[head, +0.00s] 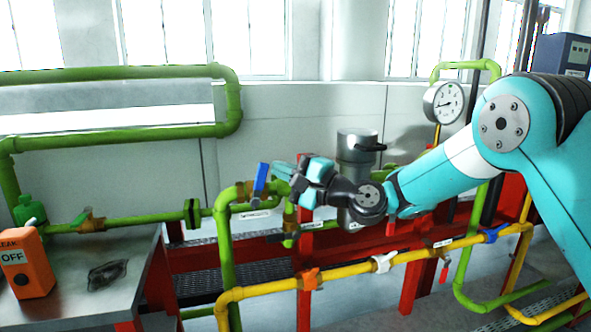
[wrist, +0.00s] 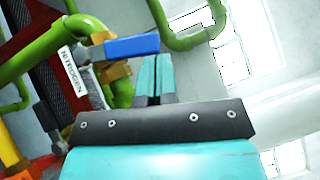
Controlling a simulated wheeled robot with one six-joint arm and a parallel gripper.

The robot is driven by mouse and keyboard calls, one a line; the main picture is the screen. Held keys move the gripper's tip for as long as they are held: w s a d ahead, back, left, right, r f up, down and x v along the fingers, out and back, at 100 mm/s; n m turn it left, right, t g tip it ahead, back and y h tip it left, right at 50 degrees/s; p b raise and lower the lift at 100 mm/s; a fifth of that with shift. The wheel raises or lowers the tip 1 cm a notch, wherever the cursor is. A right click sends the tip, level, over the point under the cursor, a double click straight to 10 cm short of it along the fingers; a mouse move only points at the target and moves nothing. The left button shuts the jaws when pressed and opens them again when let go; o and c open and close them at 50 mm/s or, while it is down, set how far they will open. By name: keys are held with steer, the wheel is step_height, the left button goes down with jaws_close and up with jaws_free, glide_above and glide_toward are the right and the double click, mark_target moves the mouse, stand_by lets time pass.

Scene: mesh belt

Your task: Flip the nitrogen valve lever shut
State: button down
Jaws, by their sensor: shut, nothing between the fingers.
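The nitrogen valve has a blue lever (head: 261,179) on a brass body on the green pipe. In the head view the lever stands up from the pipe, tilted slightly right. The wrist view shows the lever (wrist: 132,46) sticking out from the brass body, with a white NITROGEN label (wrist: 72,68) beside it. My gripper (head: 276,170) is just right of the lever, its teal fingers pointing left. In the wrist view the fingers (wrist: 155,76) are closed together and empty, right beside the lever's end. I cannot tell whether they touch it.
A yellow pipe (head: 345,272) with orange, white and blue valve handles runs below. A grey cylinder (head: 357,147) stands behind my wrist, and a gauge (head: 444,102) is at right. A metal bench (head: 95,300) at left holds an orange OFF box (head: 27,263).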

steer(key=a+n+p, duration=0.1)
steer(key=a+r+g+h+p, duration=0.1)
steer(key=p, duration=0.1)
steer(key=shift+s+a+r+n, duration=0.1)
steer(key=shift+s+r+n, duration=0.05)
steer(key=shift+s+n, duration=0.25)
stand_by(0.4)
